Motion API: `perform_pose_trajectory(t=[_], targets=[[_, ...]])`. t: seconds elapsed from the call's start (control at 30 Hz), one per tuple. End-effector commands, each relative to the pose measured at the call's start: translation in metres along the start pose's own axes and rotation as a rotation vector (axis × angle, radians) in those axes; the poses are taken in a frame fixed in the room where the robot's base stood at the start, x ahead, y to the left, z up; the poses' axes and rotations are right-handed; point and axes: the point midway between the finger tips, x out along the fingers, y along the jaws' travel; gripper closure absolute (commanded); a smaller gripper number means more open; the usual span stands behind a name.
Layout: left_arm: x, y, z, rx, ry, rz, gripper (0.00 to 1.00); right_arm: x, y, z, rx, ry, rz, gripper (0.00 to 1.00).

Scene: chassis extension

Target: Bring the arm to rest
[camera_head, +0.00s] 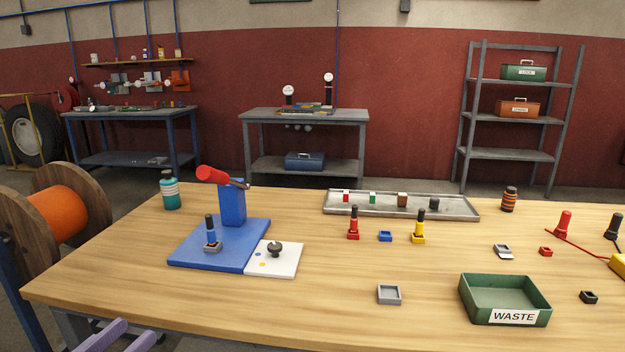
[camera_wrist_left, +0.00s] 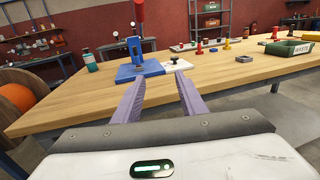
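My left gripper (camera_head: 138,328) shows only its two purple fingers at the bottom left of the head view, by the table's front edge. In the left wrist view my left gripper (camera_wrist_left: 160,76) has its fingers spread apart with nothing between them. It is apart from the things on the wooden table (camera_head: 330,280). My right gripper is in neither view.
A blue fixture (camera_head: 233,205) with a red handle stands at the table's left. A green waste bin (camera_head: 504,297), a grey tray (camera_head: 400,213) and several small parts lie to the right. An orange cable spool (camera_head: 55,213) stands left of the table.

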Motion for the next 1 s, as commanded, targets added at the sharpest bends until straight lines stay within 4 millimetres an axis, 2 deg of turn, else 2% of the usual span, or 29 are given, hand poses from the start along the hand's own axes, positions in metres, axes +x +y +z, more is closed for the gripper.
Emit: perform_pose_trajectory(t=[0.17,0.37,0.57,0.67,0.8,0.9,1.0], targets=[[-0.006,0.011,-0.036,-0.3,0.046,0.077,0.62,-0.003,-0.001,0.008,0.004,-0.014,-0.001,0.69],[-0.017,0.017,-0.085,-0.693,0.089,0.184,0.62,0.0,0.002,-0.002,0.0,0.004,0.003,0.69],[-0.035,0.009,-0.153,-1.219,0.12,0.35,0.62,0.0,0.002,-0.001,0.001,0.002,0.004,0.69],[-0.052,-0.009,-0.204,-1.608,0.122,0.491,0.62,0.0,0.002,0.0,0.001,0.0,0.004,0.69],[-0.08,-0.059,-0.277,-2.229,0.074,0.759,0.62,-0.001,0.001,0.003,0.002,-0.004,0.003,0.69],[-0.095,-0.1,-0.313,-2.581,0.01,0.946,0.62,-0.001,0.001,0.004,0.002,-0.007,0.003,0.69],[-0.105,-0.134,-0.335,-2.823,-0.055,1.1,0.62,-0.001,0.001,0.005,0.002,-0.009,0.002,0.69]])
